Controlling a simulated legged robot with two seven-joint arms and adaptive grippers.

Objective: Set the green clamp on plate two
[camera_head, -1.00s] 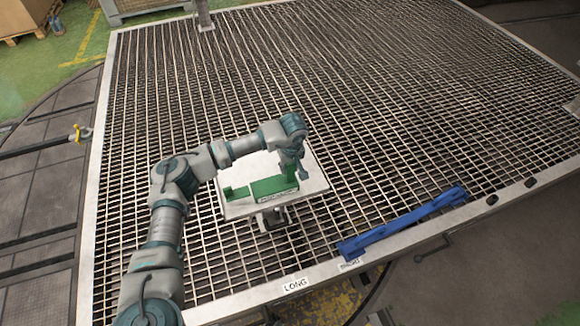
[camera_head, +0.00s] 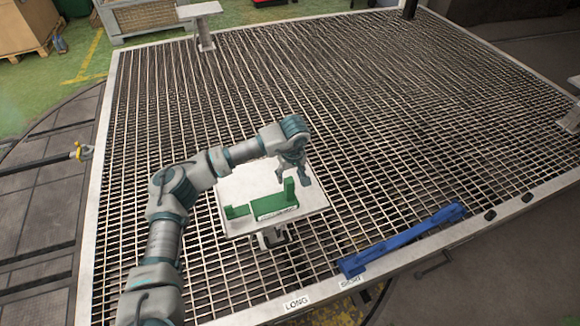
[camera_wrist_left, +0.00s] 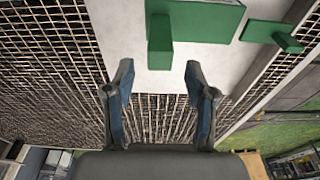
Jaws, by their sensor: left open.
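The green clamp (camera_head: 265,207), a bar with an upright at each end and a label on its side, rests on a pale square plate (camera_head: 243,183). In the left wrist view the clamp (camera_wrist_left: 205,18) lies at the top, on the white plate (camera_wrist_left: 152,80). My left gripper (camera_head: 290,174) is just beyond the clamp's taller right upright, over the plate's far right part. My right gripper is not in view.
A blue bar (camera_head: 400,240) lies along the near edge of the grating table (camera_head: 400,120), by the "LONG" (camera_head: 297,303) and "SHORT" labels. Another pale plate on a post (camera_head: 199,9) stands at the far left edge. The grating between is mostly clear.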

